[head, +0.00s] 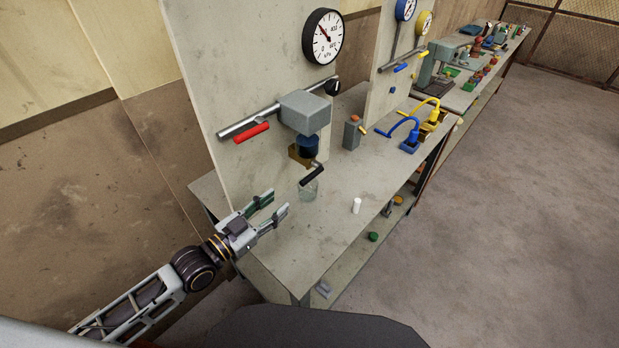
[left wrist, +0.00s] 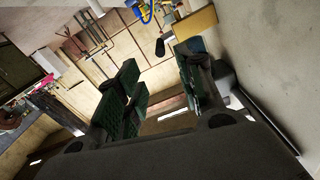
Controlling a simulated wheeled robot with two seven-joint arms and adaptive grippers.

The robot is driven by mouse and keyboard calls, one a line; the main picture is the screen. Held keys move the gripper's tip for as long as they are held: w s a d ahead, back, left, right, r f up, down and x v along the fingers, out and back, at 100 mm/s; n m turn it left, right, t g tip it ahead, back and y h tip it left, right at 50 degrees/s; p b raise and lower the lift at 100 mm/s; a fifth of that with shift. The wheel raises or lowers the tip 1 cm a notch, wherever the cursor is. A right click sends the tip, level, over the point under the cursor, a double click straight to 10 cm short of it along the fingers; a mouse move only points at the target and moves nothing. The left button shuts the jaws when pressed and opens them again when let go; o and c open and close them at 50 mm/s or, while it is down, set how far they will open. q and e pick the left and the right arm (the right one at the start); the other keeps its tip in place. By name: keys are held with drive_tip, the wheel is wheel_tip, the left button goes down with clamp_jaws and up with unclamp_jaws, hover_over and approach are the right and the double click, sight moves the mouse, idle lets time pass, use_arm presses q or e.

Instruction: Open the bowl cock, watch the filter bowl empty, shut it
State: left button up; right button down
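The filter unit has a grey head (head: 305,112) on a pipe, with a dark blue bowl (head: 307,147) under it. An ochre bracket or block (head: 300,155) sits by the bowl's lower end. A black-handled cock (head: 311,175) slants below, over a clear jar (head: 309,190) on the bench. The bowl's liquid level cannot be read. My left gripper (head: 278,205) is open and empty, left of the jar and apart from the cock. In the left wrist view its green-padded fingers (left wrist: 163,88) stand apart, with the black handle (left wrist: 160,47) beyond them. My right gripper is not in view.
A red-handled lever (head: 251,132) is on the pipe left of the filter, below a pressure gauge (head: 323,36). A white cylinder (head: 356,205) stands near the bench's front edge. A grey block with an orange top (head: 352,132) stands behind. The bench's near end (head: 290,250) is clear.

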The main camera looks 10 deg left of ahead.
sight(303, 181)
use_arm(q)
drive_tip(key=shift+w+d, duration=0.1)
drive_tip(key=shift+w, duration=0.1)
drive_tip(key=shift+p+x, duration=0.6)
drive_tip(key=shift+x, duration=6.1)
drive_tip(key=shift+c, duration=0.4)
clamp_jaws()
